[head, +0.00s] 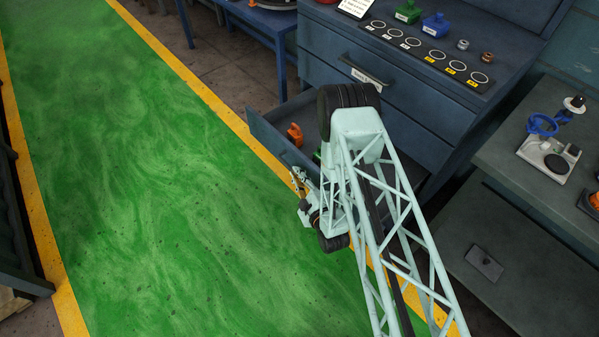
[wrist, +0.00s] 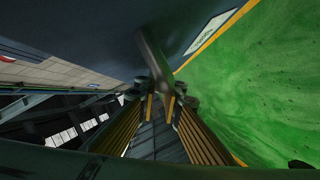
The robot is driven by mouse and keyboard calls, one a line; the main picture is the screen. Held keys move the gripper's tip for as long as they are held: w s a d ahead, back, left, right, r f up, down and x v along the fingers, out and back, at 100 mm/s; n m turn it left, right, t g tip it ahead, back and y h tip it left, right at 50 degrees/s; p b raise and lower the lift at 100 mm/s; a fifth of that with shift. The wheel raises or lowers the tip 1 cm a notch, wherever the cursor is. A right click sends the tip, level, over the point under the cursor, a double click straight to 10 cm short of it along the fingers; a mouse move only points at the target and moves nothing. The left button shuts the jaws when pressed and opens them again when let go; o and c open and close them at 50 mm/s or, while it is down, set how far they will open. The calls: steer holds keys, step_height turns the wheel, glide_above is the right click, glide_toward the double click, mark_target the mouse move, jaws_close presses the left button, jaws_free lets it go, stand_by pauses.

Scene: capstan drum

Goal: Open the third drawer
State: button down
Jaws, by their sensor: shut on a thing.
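The dark blue cabinet (head: 425,105) has a closed upper drawer with a bar handle (head: 362,70) and a white label. Below it a drawer (head: 265,134) stands pulled out, and part of its inside shows. Its place in the count from the top cannot be told. My gripper (head: 299,180) is at the outer face of this open drawer. In the wrist view my gripper (wrist: 162,96) is shut on the grey bar handle (wrist: 150,55) of a dark blue drawer front (wrist: 120,25). My arm hides part of the open drawer and the cabinet's lower front.
An orange object (head: 294,134) is inside the open drawer. Green and blue objects and a dark strip with rings (head: 425,55) are on the cabinet top. A grey workbench (head: 520,165) stands at the right. The green floor (head: 150,180) at the left is clear.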

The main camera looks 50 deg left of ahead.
steer(key=c, duration=2.8)
jaws_free()
steer(key=shift+d, duration=0.1)
steer(key=shift+v, duration=5.9)
steer(key=shift+r, duration=0.1)
